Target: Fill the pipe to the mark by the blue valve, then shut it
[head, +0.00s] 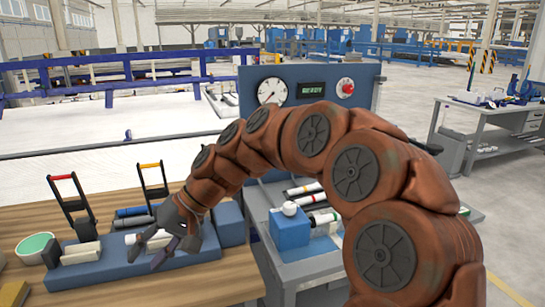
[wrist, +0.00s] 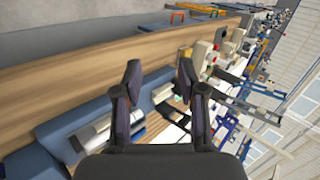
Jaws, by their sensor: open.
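My gripper (head: 152,249) is open and reaches down over a long blue block (head: 120,265) on the wooden bench; its two dark fingers are apart with nothing between them in the wrist view (wrist: 160,76). A pale pipe piece (head: 148,236) lies by the fingers, and contact cannot be told. Cream blocks (head: 82,253) sit at the left of the blue block. A silvery cylinder (wrist: 92,138) lies in a blue holder in the wrist view. I cannot make out a blue valve or a fill mark; my arm hides part of the bench and stand.
A blue panel (head: 228,108) carries a round gauge (head: 272,92), a display reading READY (head: 312,90) and a red knob (head: 345,87). Two upright clamps, red-handled (head: 62,177) and yellow-handled (head: 149,165), stand near the gripper.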

